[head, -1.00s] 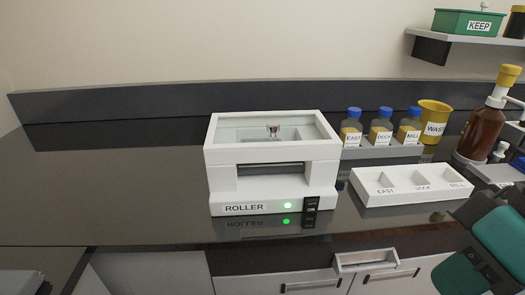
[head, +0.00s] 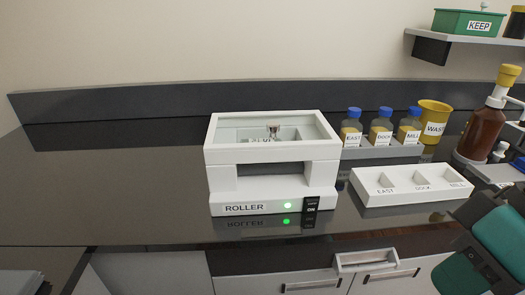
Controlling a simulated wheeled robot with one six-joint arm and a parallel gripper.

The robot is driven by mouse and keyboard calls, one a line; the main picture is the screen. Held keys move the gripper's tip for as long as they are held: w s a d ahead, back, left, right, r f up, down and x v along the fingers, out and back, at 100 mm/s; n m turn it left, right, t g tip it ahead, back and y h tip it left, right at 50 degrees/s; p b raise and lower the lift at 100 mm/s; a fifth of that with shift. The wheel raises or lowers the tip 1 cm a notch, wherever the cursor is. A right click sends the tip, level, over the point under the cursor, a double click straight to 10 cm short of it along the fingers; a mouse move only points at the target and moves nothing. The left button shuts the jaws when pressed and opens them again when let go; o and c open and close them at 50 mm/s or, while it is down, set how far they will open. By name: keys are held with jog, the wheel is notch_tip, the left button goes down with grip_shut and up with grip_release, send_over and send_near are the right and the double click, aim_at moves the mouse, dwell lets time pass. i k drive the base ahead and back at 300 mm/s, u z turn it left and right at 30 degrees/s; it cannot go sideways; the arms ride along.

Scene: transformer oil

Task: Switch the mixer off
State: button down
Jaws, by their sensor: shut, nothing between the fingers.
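The mixer is a white box labelled ROLLER (head: 225,155) on the dark counter, with a clear window in its top. A green light (head: 287,206) glows on its front panel. Right of the light is a black switch plate (head: 310,211) marked ON; its upper marking is too small to read. Through the top window I see a small metallic-looking piece (head: 273,131) and a pale part with partly readable lettering. My gripper's fingers are not in view. Teal and dark parts of my arm show at the lower right, apart from the mixer.
A white tray (head: 415,196) labelled EAST, DOCK and MILL lies right of the mixer. Behind it stand blue-capped bottles (head: 381,127), a yellow waste cup (head: 433,122) and a brown pump bottle (head: 484,130). A shelf holds a green KEEP bin (head: 466,24). The counter (head: 110,190) left is clear.

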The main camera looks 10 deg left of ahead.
aim_at(311, 205)
jog(key=z, duration=0.15)
jog(key=k, duration=0.45)
jog(key=u, duration=0.85)
jog(key=i, duration=0.55)
jog(key=z, duration=0.1)
jog(key=k, duration=0.5)
jog(key=z, duration=0.75)
jog(key=i, duration=0.6)
jog(key=u, duration=0.7)
